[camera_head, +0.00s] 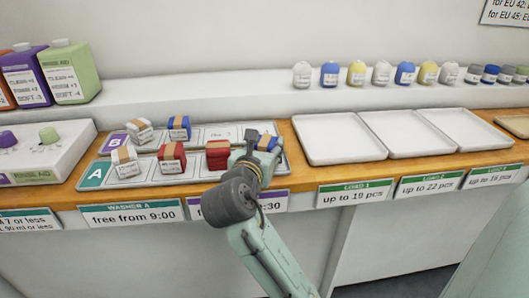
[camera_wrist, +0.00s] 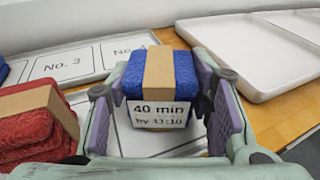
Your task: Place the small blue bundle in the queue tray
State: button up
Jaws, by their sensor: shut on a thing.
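My gripper (camera_head: 262,150) is over the right end of a grey tray (camera_head: 104,170) with white cells and rows marked A and B. In the wrist view my gripper (camera_wrist: 163,112) is shut on a blue bundle (camera_wrist: 160,82) with a tan band. Its white label reads "40 min by 13:10". The held bundle (camera_head: 264,141) is partly hidden in the head view. I cannot tell whether it touches the tray. A second blue bundle (camera_head: 179,127) sits in row B. No tray visibly reads "queue".
Two red bundles (camera_head: 172,158) (camera_head: 218,154) and two white bundles (camera_head: 124,160) (camera_head: 140,130) sit on the marked tray. Empty white trays (camera_head: 338,139) stand to the right. Bottles (camera_head: 70,72) stand at left.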

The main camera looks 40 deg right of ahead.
jog(key=shift+f, duration=0.3)
jog(key=o, duration=1.2)
jog(key=shift+r, duration=0.1)
jog(key=shift+c, duration=0.2)
jog(key=shift+r, duration=0.2)
jog(key=shift+a, duration=0.15)
